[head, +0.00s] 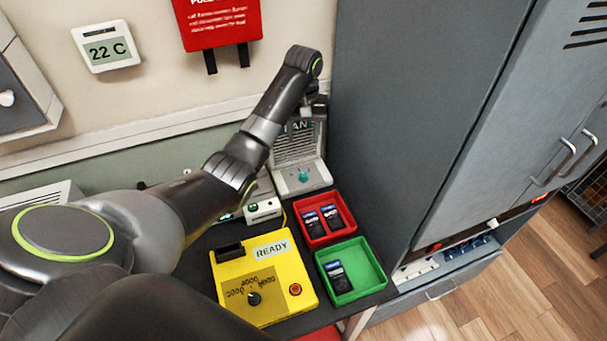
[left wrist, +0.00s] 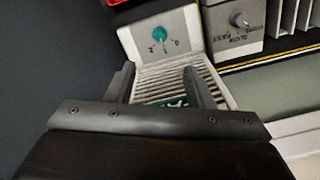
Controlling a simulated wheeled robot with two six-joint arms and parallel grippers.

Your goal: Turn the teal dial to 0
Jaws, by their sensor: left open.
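The teal dial (head: 303,176) sits on the sloped front panel of a grey fan unit (head: 318,180) at the back, beside the cabinet. In the left wrist view the dial (left wrist: 158,33) shows with small printed numbers near it, one a 0; where its pointer points I cannot tell. My left gripper (head: 314,108) is at the top of the fan unit, above and behind the dial. In the left wrist view its two fingers (left wrist: 158,78) are apart and empty over the ribbed grille, not touching the dial. My right gripper is not in view.
A yellow READY box (head: 235,275) stands in front, with red (head: 346,232) and green (head: 375,255) trays holding phones to its right. A white box with a knob (head: 263,210) stands left of the fan. The tall grey cabinet (head: 395,120) closes off the right side.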

